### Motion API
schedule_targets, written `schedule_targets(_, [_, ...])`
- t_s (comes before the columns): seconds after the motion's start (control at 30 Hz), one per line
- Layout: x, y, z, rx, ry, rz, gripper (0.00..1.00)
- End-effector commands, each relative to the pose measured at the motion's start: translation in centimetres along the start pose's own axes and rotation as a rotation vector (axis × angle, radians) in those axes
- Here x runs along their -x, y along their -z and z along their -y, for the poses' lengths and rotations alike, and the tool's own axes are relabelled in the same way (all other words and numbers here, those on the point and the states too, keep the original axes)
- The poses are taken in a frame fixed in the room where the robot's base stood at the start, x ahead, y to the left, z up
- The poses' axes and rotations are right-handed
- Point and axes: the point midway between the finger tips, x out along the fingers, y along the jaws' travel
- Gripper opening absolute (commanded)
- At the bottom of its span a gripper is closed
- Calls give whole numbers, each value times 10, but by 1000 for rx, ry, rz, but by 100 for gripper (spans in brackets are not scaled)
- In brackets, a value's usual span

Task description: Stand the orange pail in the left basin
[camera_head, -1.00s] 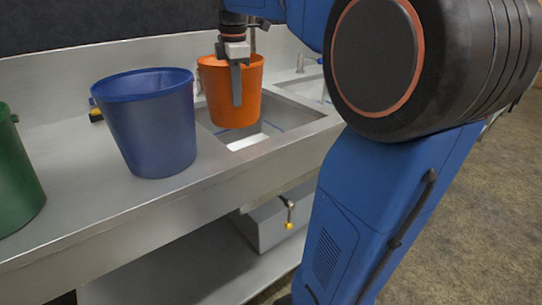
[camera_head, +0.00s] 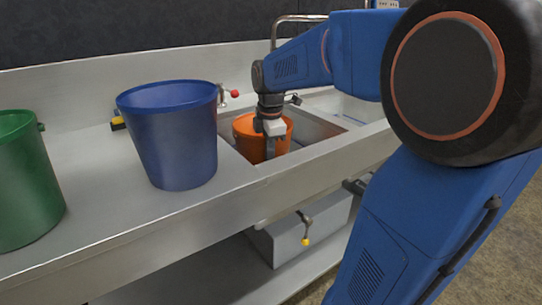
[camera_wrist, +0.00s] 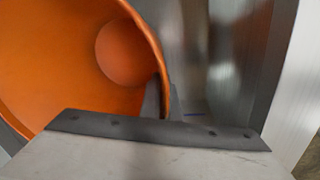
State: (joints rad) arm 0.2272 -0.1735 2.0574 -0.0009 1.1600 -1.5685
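The orange pail (camera_head: 246,142) is upright, or nearly so, down inside the left basin (camera_head: 313,126), with its upper part showing. My gripper (camera_head: 269,148) reaches down at the pail's near side and is shut on its rim wall. In the wrist view the orange pail (camera_wrist: 90,70) shows its open mouth and inside, with finger tips (camera_wrist: 160,98) on either side of the wall. The pail's base is hidden, so I cannot tell whether it touches the basin floor.
A blue pail (camera_head: 175,140) stands on the counter just left of the basin. A green pail (camera_head: 28,190) stands farther left. A red-knobbed tap (camera_head: 233,94) is behind the basin. A yellow-tipped valve handle (camera_head: 305,240) hangs below the counter.

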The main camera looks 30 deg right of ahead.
Motion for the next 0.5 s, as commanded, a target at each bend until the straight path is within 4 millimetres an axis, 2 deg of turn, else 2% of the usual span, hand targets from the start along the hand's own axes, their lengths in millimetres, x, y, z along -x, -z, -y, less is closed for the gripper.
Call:
schedule_targets(0.2, [-26,-2,-1,-1,2,0,0])
schedule_targets(0.5, [-28,-16,-33,-1,0,0,0])
